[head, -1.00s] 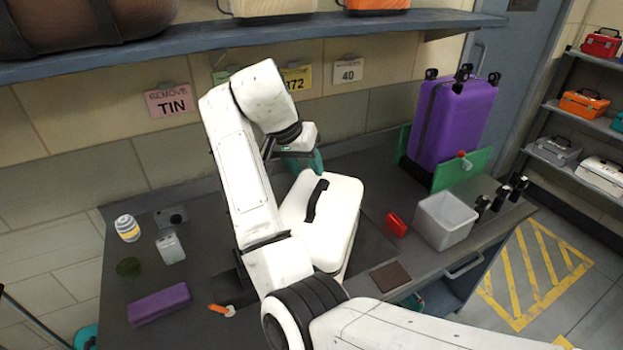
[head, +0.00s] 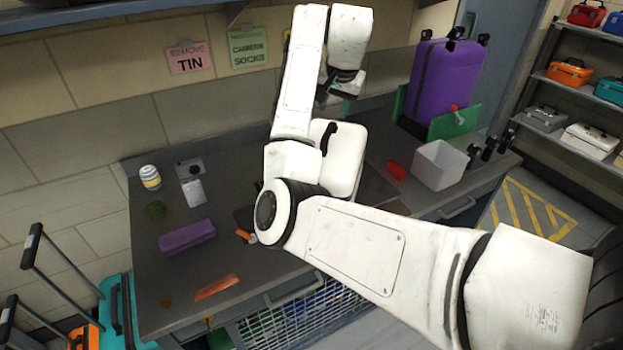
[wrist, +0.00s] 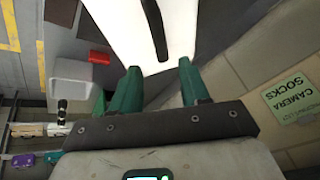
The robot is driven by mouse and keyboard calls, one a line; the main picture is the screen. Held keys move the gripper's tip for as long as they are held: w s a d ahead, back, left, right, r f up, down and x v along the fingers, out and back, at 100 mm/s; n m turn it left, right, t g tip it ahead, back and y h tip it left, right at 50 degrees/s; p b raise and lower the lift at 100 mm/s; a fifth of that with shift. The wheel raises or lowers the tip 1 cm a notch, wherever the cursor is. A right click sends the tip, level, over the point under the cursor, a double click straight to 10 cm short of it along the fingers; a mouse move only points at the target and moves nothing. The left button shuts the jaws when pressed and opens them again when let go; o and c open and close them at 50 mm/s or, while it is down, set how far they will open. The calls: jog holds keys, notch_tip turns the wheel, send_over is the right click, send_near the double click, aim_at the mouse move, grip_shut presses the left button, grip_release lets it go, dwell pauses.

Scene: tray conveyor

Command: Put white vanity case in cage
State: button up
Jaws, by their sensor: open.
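The white vanity case (head: 345,168) stands on the dark workbench, with a black handle on its top; my arm hides part of it. My gripper (head: 340,107) is by the case's far side in the head view, its green fingers partly hidden. In the wrist view my gripper (wrist: 160,70) is open, with its fingertips close to the edge of the white case (wrist: 122,30) and nothing clearly held. I cannot tell whether they touch it. A wire-mesh cage (head: 295,318) shows below the bench's front edge, with green and blue things inside.
A purple suitcase (head: 440,82) stands at the back right behind a green panel. A grey bin (head: 439,165) and a red item (head: 396,170) are right of the case. A purple box (head: 187,236) lies on the left of the bench (head: 215,265). Shelves with cases stand at right.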

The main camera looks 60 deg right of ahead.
aim_at(330, 129)
jog(key=shift+p+x, duration=0.85)
jog(key=shift+x, duration=3.9)
grip_shut()
jog(key=shift+r, duration=0.25)
